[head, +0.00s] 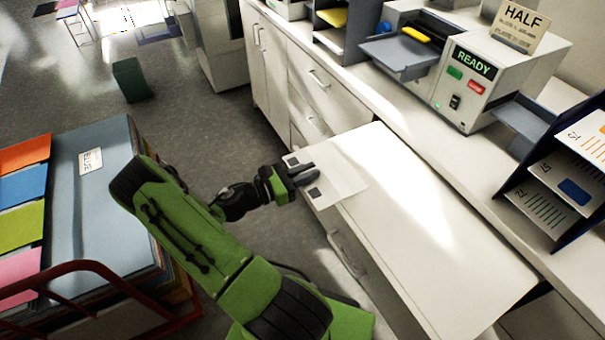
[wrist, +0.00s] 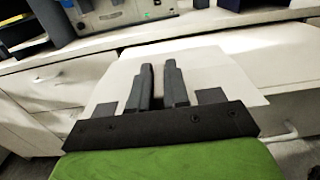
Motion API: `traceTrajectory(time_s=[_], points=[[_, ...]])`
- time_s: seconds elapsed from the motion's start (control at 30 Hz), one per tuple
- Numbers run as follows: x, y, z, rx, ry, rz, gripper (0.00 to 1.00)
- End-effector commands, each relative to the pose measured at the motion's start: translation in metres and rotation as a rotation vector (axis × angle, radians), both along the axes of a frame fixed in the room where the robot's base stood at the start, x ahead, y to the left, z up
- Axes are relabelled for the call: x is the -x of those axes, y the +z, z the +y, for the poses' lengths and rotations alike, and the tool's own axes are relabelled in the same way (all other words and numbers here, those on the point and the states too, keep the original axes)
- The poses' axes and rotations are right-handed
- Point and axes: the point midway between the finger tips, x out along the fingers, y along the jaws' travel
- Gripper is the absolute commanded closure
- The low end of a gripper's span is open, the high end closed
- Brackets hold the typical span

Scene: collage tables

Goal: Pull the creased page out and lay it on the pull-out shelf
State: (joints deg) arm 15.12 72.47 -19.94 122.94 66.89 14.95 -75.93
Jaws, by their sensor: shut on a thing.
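My gripper (head: 308,172) is shut on a white page (head: 343,186) at the left end of the pull-out shelf (head: 410,235). The page shows dark square marks near its gripped edge. Its far part extends over the shelf's left end; I cannot tell whether it touches the surface. In the wrist view, my gripper (wrist: 158,66) reaches over the page (wrist: 215,72), which spreads out on both sides of the fingers. No crease can be made out clearly. The machine (head: 470,100) with a lit READY sign stands on the counter behind the shelf.
A HALF card (head: 520,25) stands on the machine, and a grey tray (head: 398,55) juts from its left. A dark rack of printed sheets (head: 560,165) stands at right. A red-framed cart (head: 60,270) with coloured folders is at left. Most of the shelf is bare.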

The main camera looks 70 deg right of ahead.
Motion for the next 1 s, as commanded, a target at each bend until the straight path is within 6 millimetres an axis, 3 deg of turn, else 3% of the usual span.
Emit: traceTrajectory(time_s=[0.4,0.63,0.97,1.0], points=[[0.033,-0.035,-0.037,0.001,0.000,0.001,1.00],[0.031,-0.058,-0.036,0.001,0.003,0.002,1.00],[0.031,-0.060,-0.035,0.001,0.002,0.001,1.00],[0.031,-0.060,-0.035,0.001,0.002,0.001,0.81]])
